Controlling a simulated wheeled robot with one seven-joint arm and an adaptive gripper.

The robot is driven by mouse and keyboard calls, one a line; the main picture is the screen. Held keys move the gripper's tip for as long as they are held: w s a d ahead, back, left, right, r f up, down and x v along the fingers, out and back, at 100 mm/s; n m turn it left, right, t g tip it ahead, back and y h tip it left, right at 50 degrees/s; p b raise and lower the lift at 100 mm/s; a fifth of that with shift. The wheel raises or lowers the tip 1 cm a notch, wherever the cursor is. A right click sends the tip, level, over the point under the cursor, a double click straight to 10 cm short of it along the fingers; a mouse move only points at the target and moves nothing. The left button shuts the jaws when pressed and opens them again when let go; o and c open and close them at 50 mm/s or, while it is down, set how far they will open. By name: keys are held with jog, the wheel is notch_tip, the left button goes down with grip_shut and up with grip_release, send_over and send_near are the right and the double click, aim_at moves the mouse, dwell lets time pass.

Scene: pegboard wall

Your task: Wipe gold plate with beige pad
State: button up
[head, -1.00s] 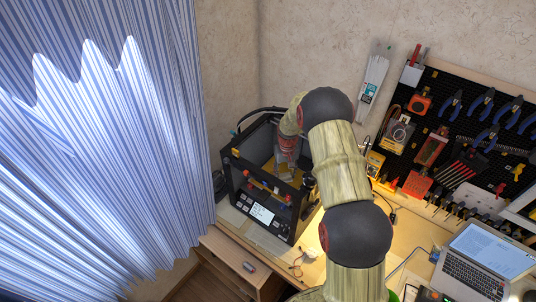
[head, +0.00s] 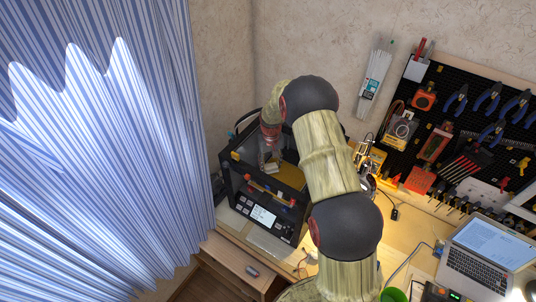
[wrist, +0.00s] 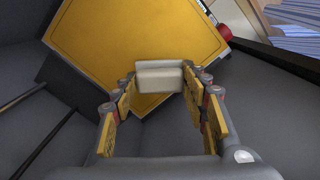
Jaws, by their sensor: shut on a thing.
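The gold plate (wrist: 105,38) lies inside the black 3D printer and fills the upper part of the wrist view. In the head view the plate (head: 291,177) shows partly, below and right of my gripper (head: 271,158). In the wrist view my gripper (wrist: 160,82) is shut on the beige pad (wrist: 160,74), a small pale block between the fingertips. The pad overlaps the plate in the picture; whether it touches cannot be told. The pad also shows in the head view (head: 271,167).
The black printer frame (head: 277,225) surrounds the plate closely, with a screen on its front. A laptop (head: 490,250) and a tool pegboard (head: 450,130) are at the right. A striped curtain (head: 100,150) hangs at the left.

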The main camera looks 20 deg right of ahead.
jog(key=shift+s+d+r, duration=0.1)
jog(key=shift+s+r, duration=0.05)
jog(key=shift+r, duration=0.45)
jog(key=shift+s+d+r, duration=0.1)
jog(key=shift+r, duration=0.5)
jog(key=shift+w+a+r+p, duration=0.15)
jog(key=shift+w+r+p, duration=0.1)
jog(key=shift+r+p, duration=0.35)
notch_tip(320, 180, up, 2)
jog(key=shift+s+r+p, duration=0.15)
jog(key=shift+r+p, duration=0.05)
jog(key=shift+p, duration=0.15)
jog(key=shift+r, duration=0.25)
